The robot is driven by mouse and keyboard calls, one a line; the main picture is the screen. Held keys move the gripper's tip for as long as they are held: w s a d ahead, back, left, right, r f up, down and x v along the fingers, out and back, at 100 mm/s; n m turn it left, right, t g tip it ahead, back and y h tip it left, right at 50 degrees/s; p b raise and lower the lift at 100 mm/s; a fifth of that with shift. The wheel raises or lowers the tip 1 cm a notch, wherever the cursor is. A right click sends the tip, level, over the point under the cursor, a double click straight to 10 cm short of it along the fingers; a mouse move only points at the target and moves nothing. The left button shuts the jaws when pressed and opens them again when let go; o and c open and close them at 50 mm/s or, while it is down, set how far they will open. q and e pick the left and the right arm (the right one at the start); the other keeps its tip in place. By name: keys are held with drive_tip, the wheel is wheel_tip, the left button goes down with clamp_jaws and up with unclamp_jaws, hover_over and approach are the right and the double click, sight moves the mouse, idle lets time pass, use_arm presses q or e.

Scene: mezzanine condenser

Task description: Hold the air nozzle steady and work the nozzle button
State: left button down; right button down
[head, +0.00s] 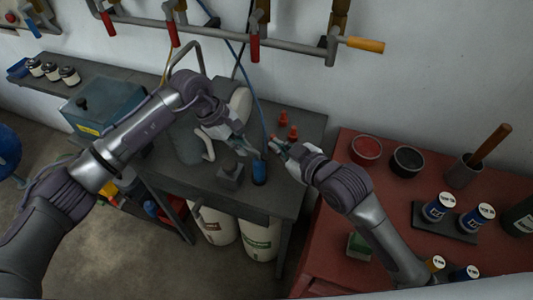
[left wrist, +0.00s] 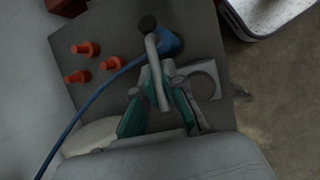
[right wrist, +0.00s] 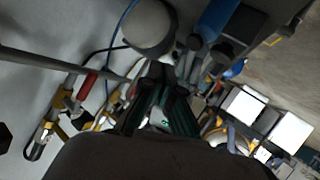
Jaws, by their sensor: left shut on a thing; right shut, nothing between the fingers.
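The air nozzle has a blue body (head: 259,172) at the bench's front edge, with a blue hose. In the left wrist view its grey tube (left wrist: 157,75) runs from a dark round end (left wrist: 148,24) down between my left fingers. My left gripper (head: 250,148) is shut on the nozzle; its fingertips (left wrist: 156,92) lie on either side of the tube. My right gripper (head: 274,145) is shut and empty, just right of the left one and close to the nozzle. In the right wrist view its fingers (right wrist: 168,85) are together. I cannot make out the button clearly.
Several orange-red fittings (head: 283,118) stand on the grey bench (head: 312,124) behind the grippers. A grey block (head: 230,176) is left of the nozzle. The red table (head: 330,215) on the right holds bowls and cans. A pipe with red-handled valves (head: 254,48) runs along the wall.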

drive_tip(key=r, duration=0.1)
drive_tip(key=d, duration=0.1)
drive_tip(key=r, duration=0.1)
drive_tip(key=shift+s+d+r, duration=0.25)
drive_tip(key=shift+r, duration=0.05)
idle(0.4)
use_arm(q)
drive_tip(key=c, duration=1.2)
unclamp_jaws()
